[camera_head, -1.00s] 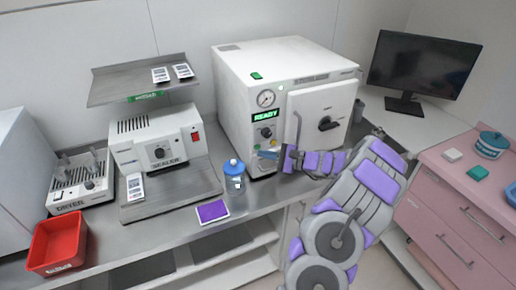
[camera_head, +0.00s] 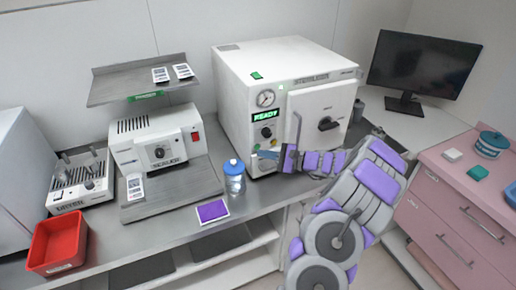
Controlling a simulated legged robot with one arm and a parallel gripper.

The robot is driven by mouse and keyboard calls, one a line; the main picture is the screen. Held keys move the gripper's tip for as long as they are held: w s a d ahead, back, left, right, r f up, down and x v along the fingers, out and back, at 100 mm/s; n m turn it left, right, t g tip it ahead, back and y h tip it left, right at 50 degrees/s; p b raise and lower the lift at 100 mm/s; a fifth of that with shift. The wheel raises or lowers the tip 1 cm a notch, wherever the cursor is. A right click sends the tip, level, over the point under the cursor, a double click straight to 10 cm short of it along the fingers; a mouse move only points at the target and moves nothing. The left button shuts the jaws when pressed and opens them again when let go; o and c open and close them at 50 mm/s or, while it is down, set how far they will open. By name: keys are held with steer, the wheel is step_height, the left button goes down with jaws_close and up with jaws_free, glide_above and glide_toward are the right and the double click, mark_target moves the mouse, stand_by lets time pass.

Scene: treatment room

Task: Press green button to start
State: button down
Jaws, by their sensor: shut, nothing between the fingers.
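The white sterilizer (camera_head: 230,85) stands on the counter, with a green READY display (camera_head: 264,115) and a round dark knob (camera_head: 266,132) below it on its front panel. My gripper (camera_head: 264,154) is shut and empty, its tips at the lower part of this panel, below the knob. Small controls there are partly hidden by the gripper and too small to make out clearly, so I cannot tell which is the green button or whether the tips touch it.
The sterilizer door (camera_head: 318,115) with its handle is just right of the panel. A blue-capped bottle (camera_head: 234,180) stands close left of my gripper, and a purple card (camera_head: 212,211) lies in front. A sealer (camera_head: 160,145) and red bin (camera_head: 58,242) are further left.

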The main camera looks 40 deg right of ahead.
steer(key=shift+w, duration=0.15)
stand_by(0.5)
steer(key=shift+w+r, duration=0.1)
steer(key=shift+w, duration=0.1)
steer(key=shift+w+d+p, duration=0.1)
steer(key=shift+w+p, duration=0.3)
steer(key=shift+w, duration=0.05)
stand_by(0.8)
steer(key=shift+s, duration=0.15)
steer(key=shift+s+d, duration=0.1)
steer(key=shift+s, duration=0.65)
steer(key=shift+a, duration=0.2)
steer(key=shift+s+a, duration=0.2)
steer(key=shift+s, duration=0.6)
steer(key=shift+s+a, duration=0.15)
steer(key=shift+s, duration=0.7)
steer(key=shift+s+a, duration=0.2)
steer(key=shift+s, duration=0.6)
